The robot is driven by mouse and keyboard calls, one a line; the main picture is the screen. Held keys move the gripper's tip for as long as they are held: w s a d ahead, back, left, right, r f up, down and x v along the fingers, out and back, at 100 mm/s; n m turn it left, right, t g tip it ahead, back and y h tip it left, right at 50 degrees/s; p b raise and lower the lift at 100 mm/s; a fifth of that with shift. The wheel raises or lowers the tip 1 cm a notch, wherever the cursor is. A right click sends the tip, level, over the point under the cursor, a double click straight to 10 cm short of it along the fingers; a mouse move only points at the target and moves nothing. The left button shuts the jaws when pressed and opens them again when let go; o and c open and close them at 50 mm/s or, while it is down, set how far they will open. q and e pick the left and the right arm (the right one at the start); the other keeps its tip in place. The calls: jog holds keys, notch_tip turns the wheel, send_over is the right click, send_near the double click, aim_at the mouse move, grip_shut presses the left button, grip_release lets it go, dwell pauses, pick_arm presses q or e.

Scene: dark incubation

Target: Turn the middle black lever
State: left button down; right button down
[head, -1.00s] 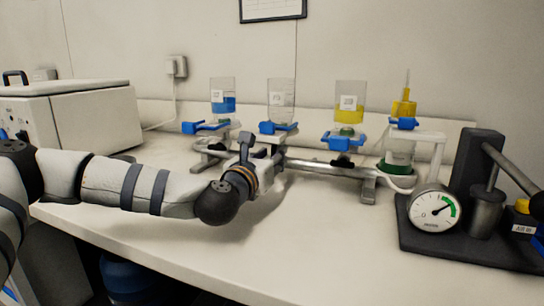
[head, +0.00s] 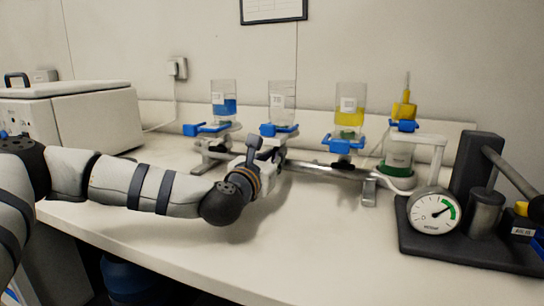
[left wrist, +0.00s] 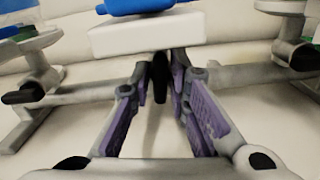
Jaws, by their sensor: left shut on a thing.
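A metal manifold (head: 320,170) carries three funnel cups. The left cup (head: 223,107) holds blue liquid, the middle cup (head: 282,112) looks clear, and the right cup (head: 350,115) holds yellow liquid. The middle black lever (left wrist: 160,74) shows in the left wrist view under the middle cup's white base. My left gripper (left wrist: 160,82) has its purple-padded fingers shut on this lever, one on each side. In the head view my left wrist hides the lever and fingertips. Other black levers show at the left (left wrist: 24,94) and right (left wrist: 303,58). My right gripper is out of view.
A yellow syringe (head: 403,110) stands above a green-based bottle (head: 397,170) at the manifold's right. A dial gauge (head: 433,211) and a dark press stand (head: 470,255) are at the right. A white box device (head: 80,120) stands at the left. The front bench is clear.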

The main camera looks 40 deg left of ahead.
pick_arm(q)
jog(key=m+p, duration=0.1)
jog(key=m, duration=0.3)
jog(key=shift+d+r, duration=0.1)
jog(key=shift+r, duration=0.1)
jog(key=m+p, duration=0.2)
jog(key=m, duration=0.3)
jog(key=shift+d, duration=0.1)
jog(key=m+p, duration=0.2)
jog(key=m, duration=0.3)
jog(key=shift+f, duration=0.1)
jog(key=shift+f+m+p, duration=0.25)
jog(key=shift+m+p, duration=0.1)
jog(key=shift+m, duration=0.75)
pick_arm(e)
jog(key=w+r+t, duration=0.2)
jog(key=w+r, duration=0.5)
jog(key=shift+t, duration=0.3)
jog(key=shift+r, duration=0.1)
pick_arm(q)
jog(key=c, duration=1.7)
grip_release()
jog(key=shift+f, duration=0.1)
jog(key=shift+o, duration=0.2)
